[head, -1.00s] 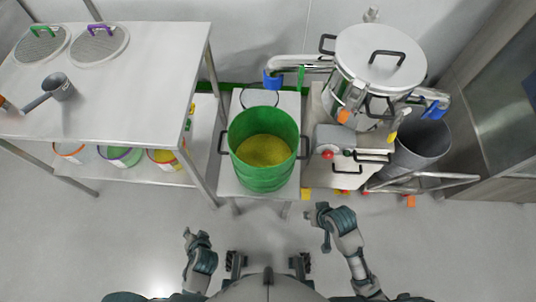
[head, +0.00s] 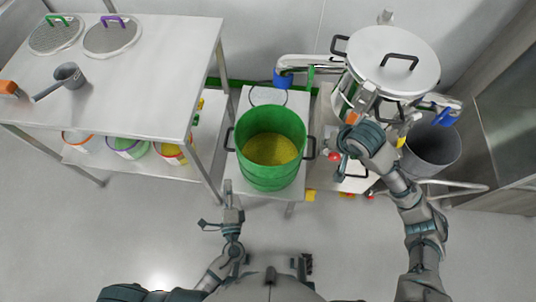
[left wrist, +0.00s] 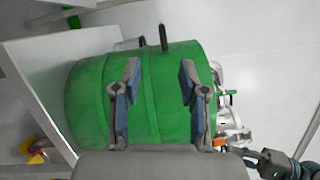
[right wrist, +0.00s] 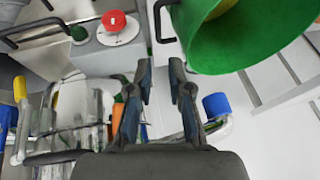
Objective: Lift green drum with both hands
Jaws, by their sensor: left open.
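The green drum (head: 271,175), open on top with yellow material inside, stands upright on a small white stand. It has a dark left handle (head: 229,139) and a dark right handle (head: 310,148). My left gripper (head: 232,200) is open and empty, in front of the drum and below its left handle. In the left wrist view the drum's wall (left wrist: 150,90) lies beyond the open fingers, with a dark handle (left wrist: 163,38) above them. My right gripper (head: 343,150) is to the right of the right handle. In the right wrist view its fingers (right wrist: 161,85) are apart and empty, below the handle (right wrist: 160,20).
The stand (head: 295,185) sits between a steel table (head: 140,85) on the left and a machine with a lidded steel vessel (head: 385,60) on the right. A red button (right wrist: 113,20) is near my right gripper. A grey bin (head: 435,150) stands farther right. Floor in front is clear.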

